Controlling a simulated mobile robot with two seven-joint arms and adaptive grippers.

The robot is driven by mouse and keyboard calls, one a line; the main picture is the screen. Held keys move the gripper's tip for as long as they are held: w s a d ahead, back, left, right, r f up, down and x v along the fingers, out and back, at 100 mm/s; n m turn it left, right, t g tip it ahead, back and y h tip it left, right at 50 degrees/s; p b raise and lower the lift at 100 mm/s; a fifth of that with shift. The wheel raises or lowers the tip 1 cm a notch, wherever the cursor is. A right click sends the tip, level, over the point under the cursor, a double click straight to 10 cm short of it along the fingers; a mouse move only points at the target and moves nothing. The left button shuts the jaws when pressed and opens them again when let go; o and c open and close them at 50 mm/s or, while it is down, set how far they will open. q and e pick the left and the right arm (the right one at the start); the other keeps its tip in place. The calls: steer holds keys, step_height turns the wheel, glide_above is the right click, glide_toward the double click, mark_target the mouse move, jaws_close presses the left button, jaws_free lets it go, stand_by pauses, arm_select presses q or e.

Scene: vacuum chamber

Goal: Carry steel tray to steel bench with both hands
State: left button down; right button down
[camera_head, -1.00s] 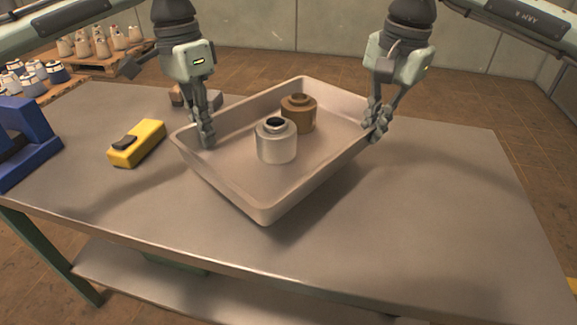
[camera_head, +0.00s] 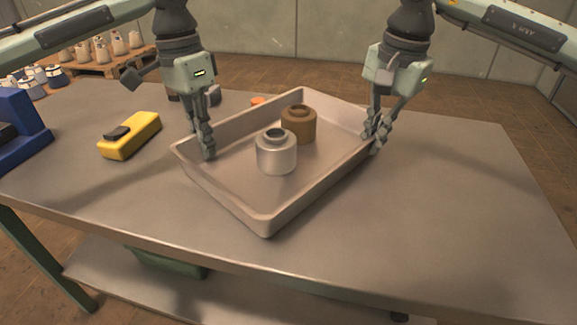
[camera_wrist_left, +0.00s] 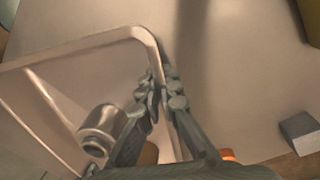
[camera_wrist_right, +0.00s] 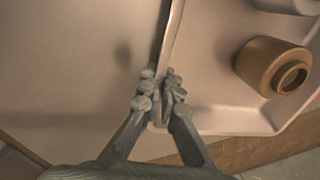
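The steel tray (camera_head: 222,194) is a shallow grey pan over the middle of the steel bench (camera_head: 420,225). It is turned with one corner to the front. A silvery pot (camera_head: 276,156) and a brown pot (camera_head: 299,128) stand upright in it. My left gripper (camera_head: 208,152) is shut on the tray's left wall; the left wrist view shows its fingers (camera_wrist_left: 163,98) astride the rim. My right gripper (camera_head: 374,140) is shut on the right wall, its fingers (camera_wrist_right: 161,88) astride it in the right wrist view. I cannot tell whether the tray's underside touches the bench.
A yellow device (camera_head: 130,136) and a blue frame (camera_head: 20,130) are on the bench at the left. Small blocks (camera_head: 214,96) and an orange item (camera_head: 257,101) lie behind the tray. Bench top is clear right of it. A pallet of bottles (camera_head: 105,60) stands beyond.

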arm_select(q)
steer(key=c, duration=1.7)
jaws_free()
arm_select(e)
steer(key=c, duration=1.7)
jaws_free()
arm_select(q)
steer(key=r, duration=0.8)
steer(key=w+a+r, duration=0.1)
steer(key=r, duration=0.2)
steer(key=shift+r, duration=0.4)
arm_select(e)
steer(key=r, duration=0.8)
steer(key=s+d+r, duration=0.1)
steer(key=r, duration=0.3)
arm_select(q)
steer(key=shift+s, duration=0.1)
arm_select(e)
steer(key=shift+f, duration=0.1)
